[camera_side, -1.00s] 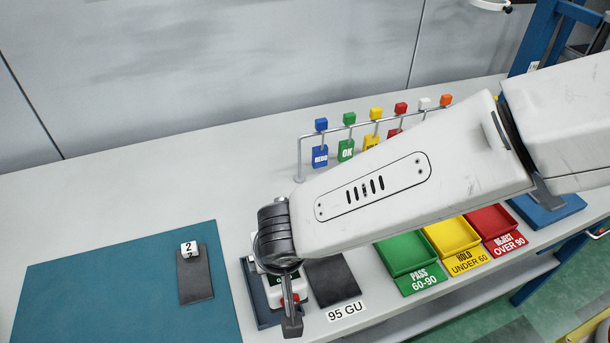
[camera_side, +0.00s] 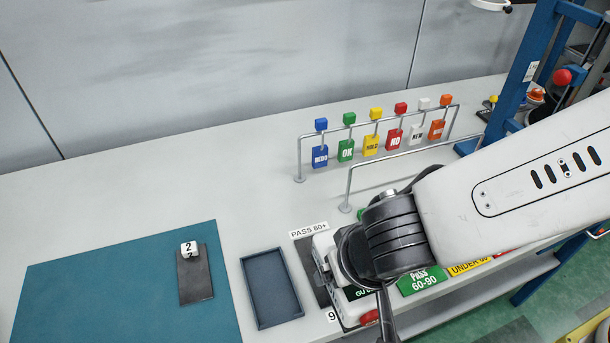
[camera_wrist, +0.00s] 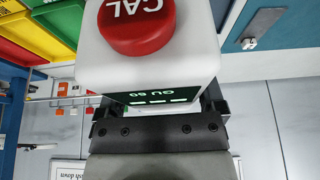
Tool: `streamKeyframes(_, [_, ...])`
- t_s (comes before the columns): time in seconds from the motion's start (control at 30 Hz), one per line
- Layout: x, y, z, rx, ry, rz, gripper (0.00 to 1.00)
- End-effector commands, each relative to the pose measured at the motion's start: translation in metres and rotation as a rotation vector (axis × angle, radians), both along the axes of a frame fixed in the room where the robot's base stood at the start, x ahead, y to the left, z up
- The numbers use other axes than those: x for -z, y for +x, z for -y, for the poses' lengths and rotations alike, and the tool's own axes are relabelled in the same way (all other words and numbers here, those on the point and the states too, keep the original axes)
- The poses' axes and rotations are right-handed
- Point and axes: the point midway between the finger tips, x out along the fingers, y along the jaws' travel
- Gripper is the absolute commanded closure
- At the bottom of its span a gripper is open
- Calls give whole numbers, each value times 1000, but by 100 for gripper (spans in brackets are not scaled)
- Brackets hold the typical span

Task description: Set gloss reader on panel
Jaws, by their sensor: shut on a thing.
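The gloss reader (camera_side: 323,246) is a white block with a red CAL button and a dark display marked GU. It also shows in the wrist view (camera_wrist: 150,70), filling the upper middle. My gripper (camera_side: 352,262) is shut on it; the wrist view shows the dark jaws (camera_wrist: 158,112) around its body. In the side view the reader is over the dark panel (camera_side: 304,253), which is mostly hidden behind it and the wrist. I cannot tell whether it touches the panel. The blue-grey tray (camera_side: 272,287) left of it is empty.
Colored tags hang from a rail (camera_side: 375,125) behind. A low grey rail (camera_side: 348,188) stands behind the wrist. The green PASS bin (camera_side: 424,281) is partly hidden at right.

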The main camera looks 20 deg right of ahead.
Motion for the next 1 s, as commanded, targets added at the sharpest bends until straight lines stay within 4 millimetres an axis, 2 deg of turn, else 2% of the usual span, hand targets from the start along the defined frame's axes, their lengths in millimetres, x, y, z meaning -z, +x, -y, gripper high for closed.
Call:
streamKeyframes(0.77, [-3, -3, 2, 1, 1, 1, 100])
streamKeyframes(1.0, [-3, 2, -8, 2, 2, 2, 100])
